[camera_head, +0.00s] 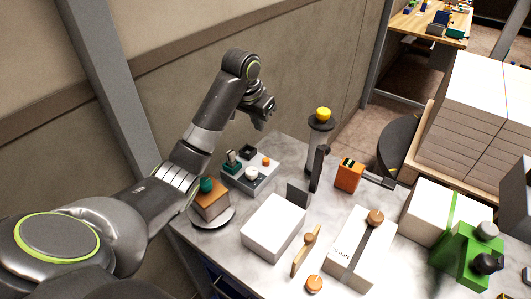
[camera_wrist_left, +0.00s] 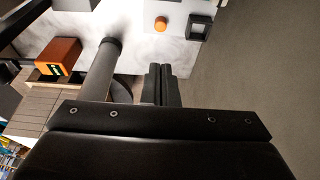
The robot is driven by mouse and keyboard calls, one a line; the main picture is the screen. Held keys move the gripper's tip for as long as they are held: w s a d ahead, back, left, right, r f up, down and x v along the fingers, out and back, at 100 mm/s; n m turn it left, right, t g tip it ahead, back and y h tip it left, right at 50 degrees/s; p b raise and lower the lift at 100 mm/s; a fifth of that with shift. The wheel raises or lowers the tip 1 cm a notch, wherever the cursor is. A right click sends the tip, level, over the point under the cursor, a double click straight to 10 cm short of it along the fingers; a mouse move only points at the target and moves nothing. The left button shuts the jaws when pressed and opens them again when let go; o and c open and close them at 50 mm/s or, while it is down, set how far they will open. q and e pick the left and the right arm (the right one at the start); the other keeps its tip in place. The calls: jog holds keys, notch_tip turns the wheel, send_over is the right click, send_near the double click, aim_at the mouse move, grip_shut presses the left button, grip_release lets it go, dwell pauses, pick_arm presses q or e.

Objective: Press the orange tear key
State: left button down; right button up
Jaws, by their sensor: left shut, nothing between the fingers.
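The orange key (camera_head: 266,161) is a small round button on a light grey panel (camera_head: 262,184) near the table's back edge. In the left wrist view the orange key (camera_wrist_left: 160,24) shows near the top, left of the black-framed square (camera_wrist_left: 200,28). My left gripper (camera_head: 264,112) is above and behind the panel, clear of the key. Its fingers (camera_wrist_left: 160,84) are together and empty. My right gripper is not in view.
A teal-knobbed brown block (camera_head: 210,203) sits left. White blocks (camera_head: 271,228) lie in front. Stacked reams (camera_head: 467,123) stand at the right.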

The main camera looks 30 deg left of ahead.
pick_arm(q)
jog(key=b, duration=0.7)
send_near(266, 159)
jog(key=x, duration=0.2)
jog(key=p+x, duration=0.1)
jog(key=x, duration=0.2)
jog(key=shift+w+d+f, duration=0.1)
jog(key=shift+w, duration=0.2)
jog(key=shift+f, duration=0.65)
